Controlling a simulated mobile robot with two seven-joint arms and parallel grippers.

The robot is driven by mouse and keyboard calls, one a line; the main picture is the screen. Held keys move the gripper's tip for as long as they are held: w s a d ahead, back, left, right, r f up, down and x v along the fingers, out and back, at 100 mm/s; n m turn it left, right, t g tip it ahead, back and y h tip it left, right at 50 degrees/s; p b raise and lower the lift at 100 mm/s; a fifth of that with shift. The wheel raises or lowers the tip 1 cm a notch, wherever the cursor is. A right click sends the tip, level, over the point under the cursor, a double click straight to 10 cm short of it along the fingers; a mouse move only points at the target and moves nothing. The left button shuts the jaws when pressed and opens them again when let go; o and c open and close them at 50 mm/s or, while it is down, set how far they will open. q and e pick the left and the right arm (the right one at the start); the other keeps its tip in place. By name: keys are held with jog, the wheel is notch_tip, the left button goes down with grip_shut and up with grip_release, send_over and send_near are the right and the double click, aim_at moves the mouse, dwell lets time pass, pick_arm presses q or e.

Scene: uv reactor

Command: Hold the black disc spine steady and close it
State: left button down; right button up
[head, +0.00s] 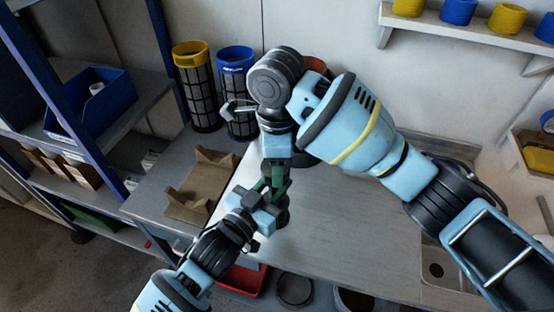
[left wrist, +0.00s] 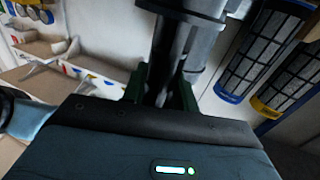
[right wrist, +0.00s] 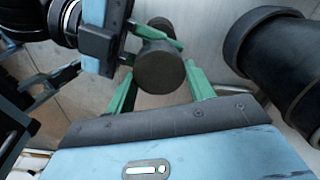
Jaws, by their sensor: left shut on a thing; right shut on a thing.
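The black disc spine shows in the right wrist view as a dark round end (right wrist: 158,66) between green fingertips. In the head view its dark lower part (head: 282,214) stands below the grippers, over the bench. My right gripper (head: 276,172) reaches down from above and is shut on it; its green fingers flank the round end in the right wrist view (right wrist: 160,76). My left gripper (head: 266,192) comes from the lower left and is shut on the spine close beside the right one. In the left wrist view its green fingers (left wrist: 162,84) flank a dark upright piece. The grippers hide most of the spine.
Two mesh filter cartridges, yellow-rimmed (head: 195,85) and blue-rimmed (head: 236,95), stand behind the grippers. A brown cradle (head: 186,207) sits on the bench to their left. A red bin (head: 243,281) is below the bench front. The bench right of the grippers (head: 350,225) is clear.

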jog(key=m, duration=0.2)
jog(key=shift+r+m, duration=0.1)
jog(key=shift+m, duration=0.2)
jog(key=o, duration=0.9)
jog(key=shift+o, duration=0.2)
jog(key=shift+r, duration=2.2)
jog(key=shift+c, duration=0.4)
